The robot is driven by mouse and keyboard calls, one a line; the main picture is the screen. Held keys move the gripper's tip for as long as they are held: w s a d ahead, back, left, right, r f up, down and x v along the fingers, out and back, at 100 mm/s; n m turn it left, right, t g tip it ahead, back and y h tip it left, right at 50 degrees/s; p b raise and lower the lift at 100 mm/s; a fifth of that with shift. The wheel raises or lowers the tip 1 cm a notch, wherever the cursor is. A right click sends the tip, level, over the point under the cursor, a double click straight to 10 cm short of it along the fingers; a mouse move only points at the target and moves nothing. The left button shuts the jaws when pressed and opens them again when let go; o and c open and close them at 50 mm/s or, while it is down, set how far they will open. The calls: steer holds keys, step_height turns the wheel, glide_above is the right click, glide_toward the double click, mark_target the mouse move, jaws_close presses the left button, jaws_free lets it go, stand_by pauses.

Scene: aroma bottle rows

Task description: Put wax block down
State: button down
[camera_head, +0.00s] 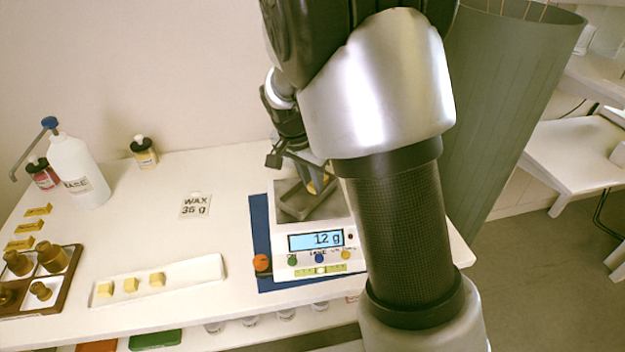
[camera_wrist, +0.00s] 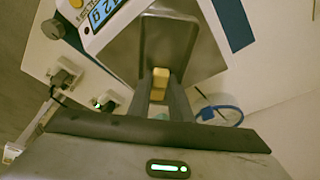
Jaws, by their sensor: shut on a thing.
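My gripper (camera_wrist: 161,92) is shut on a small yellow wax block (camera_wrist: 160,78), seen between the fingertips in the wrist view. In the head view my gripper (camera_head: 319,178) is over the grey metal pan (camera_head: 291,207) on the white scale (camera_head: 338,270), with yellow wax (camera_head: 313,188) at its tips. The pan also shows in the wrist view (camera_wrist: 185,40). I cannot tell whether the block touches the pan floor or whether another block lies behind it. The scale display (camera_head: 316,240) reads 12 g.
A long white tray (camera_head: 200,268) holds three wax blocks (camera_head: 131,285) left of the scale. A card (camera_head: 196,205) reads WAX 36 g. A white pump bottle (camera_head: 78,172) and a wooden tray with brass weights (camera_head: 70,262) stand at the left.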

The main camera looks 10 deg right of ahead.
steer(key=c, duration=1.9)
jaws_free()
steer(key=shift+f, duration=0.1)
steer(key=p+v, duration=0.3)
steer(key=v, duration=0.9)
steer(key=s+d+r+n+t+y, duration=0.1)
steer(key=s+r+n, duration=0.3)
steer(key=s, duration=0.7)
steer(key=s+d+r+n+t+y, duration=0.1)
steer(key=s+r+n, duration=0.3)
steer(key=s, duration=0.7)
steer(key=shift+s+d+n+t+y, duration=0.15)
steer(key=shift+d+n+t+y, duration=0.15)
steer(key=shift+d+n+t, duration=0.5)
steer(key=shift+a+r, duration=0.1)
steer(key=shift+a, duration=0.15)
